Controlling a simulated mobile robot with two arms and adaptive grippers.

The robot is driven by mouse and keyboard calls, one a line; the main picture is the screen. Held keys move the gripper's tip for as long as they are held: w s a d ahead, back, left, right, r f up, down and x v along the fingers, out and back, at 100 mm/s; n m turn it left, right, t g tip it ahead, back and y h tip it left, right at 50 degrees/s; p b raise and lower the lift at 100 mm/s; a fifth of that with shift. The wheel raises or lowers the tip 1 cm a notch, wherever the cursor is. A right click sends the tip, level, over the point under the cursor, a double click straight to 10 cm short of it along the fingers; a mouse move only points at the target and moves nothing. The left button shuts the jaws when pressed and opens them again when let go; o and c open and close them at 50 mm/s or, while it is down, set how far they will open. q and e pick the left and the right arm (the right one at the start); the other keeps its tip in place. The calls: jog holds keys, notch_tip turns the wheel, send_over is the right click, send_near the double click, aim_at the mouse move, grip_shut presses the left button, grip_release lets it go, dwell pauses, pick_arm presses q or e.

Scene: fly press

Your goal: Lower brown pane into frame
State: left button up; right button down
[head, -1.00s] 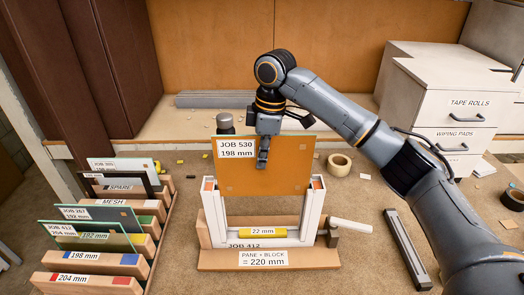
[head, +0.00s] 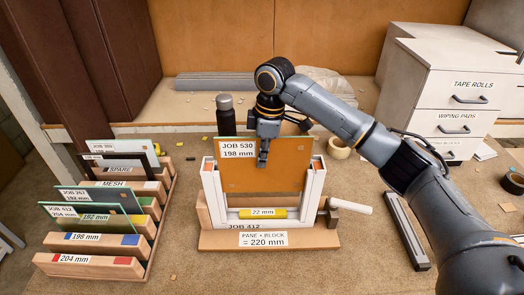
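The brown pane (head: 270,172), labelled JOB 530 198 mm, is upright between the side posts of the white frame (head: 315,188). Its lower edge is above the yellow 22 mm block (head: 262,213), with a gap between them. My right gripper (head: 263,158) is at the pane's upper middle, its fingers pointing down over the face and appearing shut on the pane's top part. The rear finger is hidden behind the pane. The frame stands on a wooden base with a PANE + BLOCK = 220 mm label (head: 263,239). My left gripper is not in view.
A wooden rack (head: 150,240) with labelled blocks and several panes stands at left. A dark bottle (head: 226,115) is behind the frame. A white drawer unit (head: 465,95), a tape roll (head: 339,149) and a grey bar (head: 407,232) are at right.

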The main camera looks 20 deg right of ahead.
aim_at(262, 183)
jog(key=shift+f+b, duration=0.95)
jog(key=shift+f, duration=4)
jog(key=c, duration=1.4)
grip_release()
jog(key=shift+c, duration=0.2)
notch_tip(262, 183, up, 12)
jog(key=d, duration=0.1)
jog(key=shift+s+d, duration=0.15)
jog(key=shift+s, duration=0.1)
jog(key=shift+f, duration=0.1)
